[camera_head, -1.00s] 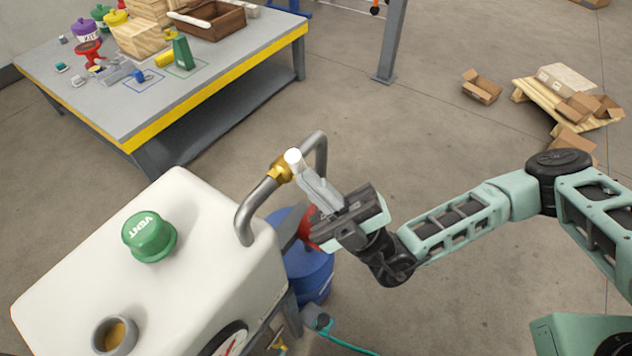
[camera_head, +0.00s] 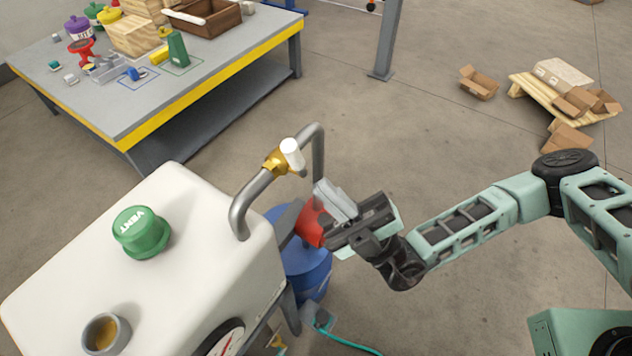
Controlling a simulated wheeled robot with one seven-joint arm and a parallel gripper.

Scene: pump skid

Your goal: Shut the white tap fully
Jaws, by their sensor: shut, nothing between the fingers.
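The white tap (camera_head: 291,153) is a short white handle on a brass valve body (camera_head: 276,163), set in a bent grey pipe above the white tank. Its handle sticks out from the brass body, angled to the pipe run; its exact turn is hard to tell from here. My gripper (camera_head: 328,192) is to the lower right of the tap, with a clear gap between them in the picture. Its fingers are together and empty. They point up and left, in front of part of a red object.
The white tank (camera_head: 200,290) with a green VENT cap (camera_head: 142,232) fills the lower left. A red part (camera_head: 310,222) and a blue drum (camera_head: 308,270) are beside and below my gripper. A workbench (camera_head: 135,95) with several objects stands behind.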

